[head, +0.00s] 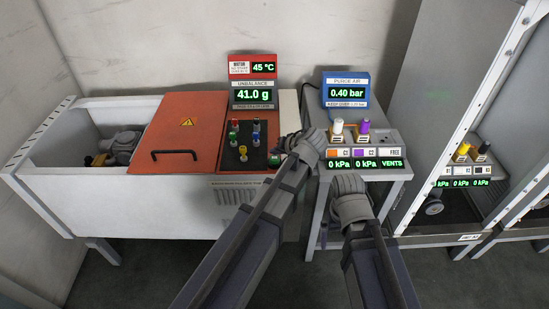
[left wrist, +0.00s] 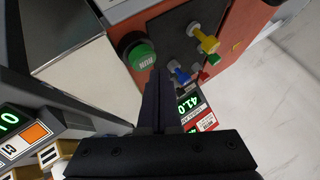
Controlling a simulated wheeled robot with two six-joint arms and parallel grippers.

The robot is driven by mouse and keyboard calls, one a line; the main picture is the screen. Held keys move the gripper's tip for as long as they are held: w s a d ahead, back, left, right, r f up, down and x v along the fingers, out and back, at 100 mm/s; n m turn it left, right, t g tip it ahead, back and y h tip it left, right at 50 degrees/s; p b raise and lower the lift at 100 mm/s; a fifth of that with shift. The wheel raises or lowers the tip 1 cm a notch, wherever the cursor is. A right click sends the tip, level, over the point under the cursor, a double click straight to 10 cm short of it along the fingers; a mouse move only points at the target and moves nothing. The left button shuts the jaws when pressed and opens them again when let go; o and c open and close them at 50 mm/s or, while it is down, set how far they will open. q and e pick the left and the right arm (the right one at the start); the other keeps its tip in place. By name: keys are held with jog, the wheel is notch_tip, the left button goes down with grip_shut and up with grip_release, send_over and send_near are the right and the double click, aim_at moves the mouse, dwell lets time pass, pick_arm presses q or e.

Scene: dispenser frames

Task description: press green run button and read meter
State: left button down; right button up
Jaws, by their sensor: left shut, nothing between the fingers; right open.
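In the head view the green button (head: 274,160) is at the panel's right edge. My left gripper (head: 281,145) is shut and empty beside it; its closed fingers (left wrist: 158,78) end just below right of the button in the wrist view. I cannot tell whether they touch it. The unbalance meter (head: 254,96) reads 41.0 g. My right gripper (head: 347,183) is open in front of the right-hand cart, its fingers hard to make out.
A motor display (head: 264,67) reads 45 °C. A purge air display (head: 348,92) reads 0.40 bar. Several coloured knobs share the panel. White and purple knobs (head: 364,127) stand on the cart near my right gripper. The orange lid (head: 180,125) is closed.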

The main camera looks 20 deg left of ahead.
aim_at(276, 160)
dwell(0.7)
pick_arm(q)
jog(key=shift+f+b, duration=0.45)
jog(key=shift+f+b, duration=0.4)
jog(key=shift+b, duration=0.05)
dwell(0.6)
jog(key=shift+r, duration=0.1)
jog(key=shift+r+p, duration=0.75)
jog(key=shift+p, duration=0.15)
notch_tip(276, 160, up, 5)
jog(key=p, duration=0.5)
jog(key=shift+r, duration=0.1)
